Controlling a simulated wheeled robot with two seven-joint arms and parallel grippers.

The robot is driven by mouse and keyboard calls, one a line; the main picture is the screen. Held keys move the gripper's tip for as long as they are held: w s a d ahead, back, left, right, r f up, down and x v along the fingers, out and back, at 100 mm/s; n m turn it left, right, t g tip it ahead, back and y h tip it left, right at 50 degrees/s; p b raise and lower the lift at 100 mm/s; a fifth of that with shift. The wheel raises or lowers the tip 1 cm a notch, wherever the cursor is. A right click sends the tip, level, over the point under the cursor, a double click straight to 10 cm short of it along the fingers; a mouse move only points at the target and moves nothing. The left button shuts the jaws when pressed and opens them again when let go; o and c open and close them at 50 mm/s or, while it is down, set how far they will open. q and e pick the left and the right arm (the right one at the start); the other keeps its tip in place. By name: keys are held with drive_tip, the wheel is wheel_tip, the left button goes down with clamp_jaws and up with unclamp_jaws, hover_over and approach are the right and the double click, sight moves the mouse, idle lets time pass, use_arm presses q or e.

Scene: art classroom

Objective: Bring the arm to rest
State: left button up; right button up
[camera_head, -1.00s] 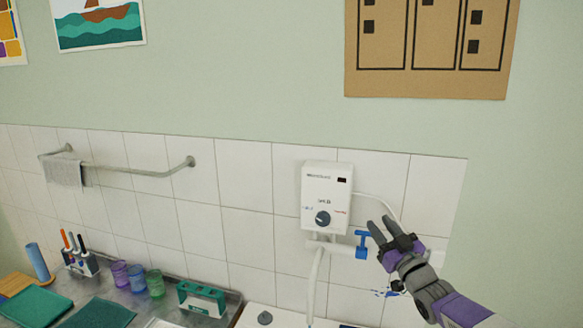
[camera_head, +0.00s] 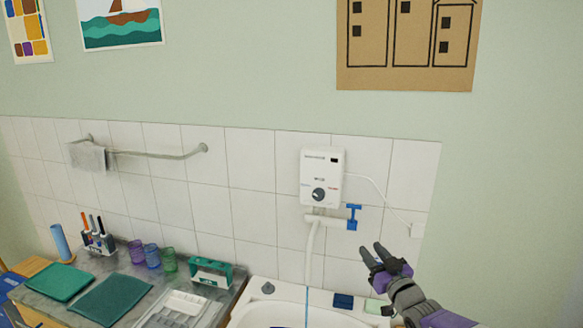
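My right gripper (camera_head: 371,257) is at the lower right in the head view, in front of the tiled wall and above the right side of the sink. Its two dark fingers point up and left, with a gap between them and nothing held. It is apart from the blue valve handle (camera_head: 353,217), which sits up and to its left beside the white water heater (camera_head: 322,178). My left gripper does not show.
A white sink (camera_head: 262,312) is below the heater. To its left, a counter (camera_head: 54,298) holds green cloths (camera_head: 112,299), coloured cups (camera_head: 152,256), a pen holder (camera_head: 98,243) and a green-and-white box (camera_head: 211,272). A towel rail (camera_head: 150,153) is on the wall.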

drive_tip(key=s+a+f+m+g, duration=0.2)
drive_tip(key=s+f+g, duration=0.15)
drive_tip(key=f, duration=0.75)
drive_tip(key=s+a+f+m+g+h, duration=0.1)
drive_tip(key=s+a+f+g, duration=0.3)
drive_tip(key=f, duration=0.7)
drive_tip(key=s+a+f+m+g, duration=0.15)
drive_tip(key=s+f, duration=0.35)
drive_tip(key=f, duration=0.6)
drive_tip(key=s+a+f+m+g, duration=0.15)
drive_tip(key=s+f+g, duration=0.45)
drive_tip(key=s, duration=0.8)
drive_tip(key=s+a+f+m+g, duration=0.1)
drive_tip(key=s+a+f+g, duration=0.2)
drive_tip(key=s+f, duration=0.85)
wheel_tip(320, 180, down, 7)
drive_tip(key=s+b, duration=0.1)
drive_tip(key=b, duration=0.9)
drive_tip(key=shift+s, duration=0.3)
drive_tip(key=shift+d+r, duration=0.1)
